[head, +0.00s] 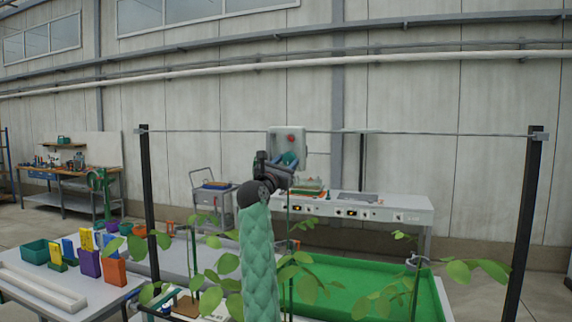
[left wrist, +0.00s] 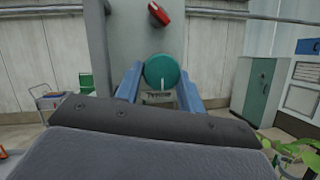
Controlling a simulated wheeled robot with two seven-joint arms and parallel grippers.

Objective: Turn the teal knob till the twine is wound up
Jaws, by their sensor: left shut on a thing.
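The teal knob (left wrist: 162,72) is a round disc with a white mark line, on a pale grey box (head: 301,143). In the left wrist view the mark points down, towards a label that is partly hidden. My left gripper (left wrist: 160,88) has its blue fingers on either side of the knob and is shut on it. In the head view my left gripper (head: 284,165) is in front of the box and the knob (head: 290,158) shows only partly. No twine can be made out. My right gripper is not in view.
The box is by a thin horizontal wire between two dark posts (head: 148,200). Leafy plants (head: 305,275) stand around my arm. A green bed (head: 350,285) lies to the right, a table with coloured blocks (head: 90,262) to the left, a workbench (head: 385,210) behind.

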